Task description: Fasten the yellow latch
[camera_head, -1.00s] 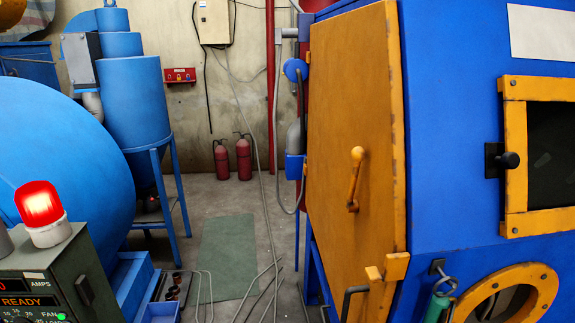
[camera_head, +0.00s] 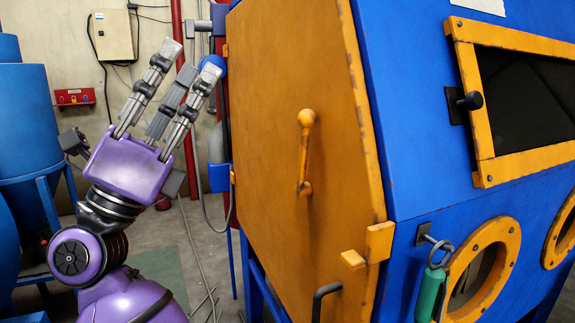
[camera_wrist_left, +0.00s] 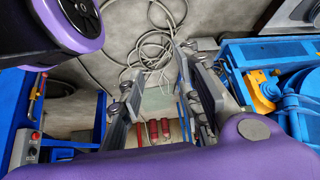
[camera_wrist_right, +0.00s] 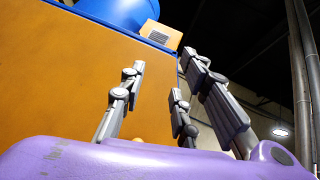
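The blue blast cabinet (camera_head: 375,60) has an orange-yellow door (camera_head: 265,110) that looks shut. On the door is a yellow lever with a rounded knob (camera_head: 305,150), standing nearly upright. A yellow block latch (camera_head: 368,246) sits at the door's lower right edge; I cannot tell its exact state.
A grey bent handle (camera_head: 325,298) is below the lever. A green cylinder on a ring (camera_head: 430,292) hangs beside a round yellow-framed port (camera_head: 480,270). A grey hose and pipe (camera_head: 217,150) run along the door's left side. Cables lie on the floor at left.

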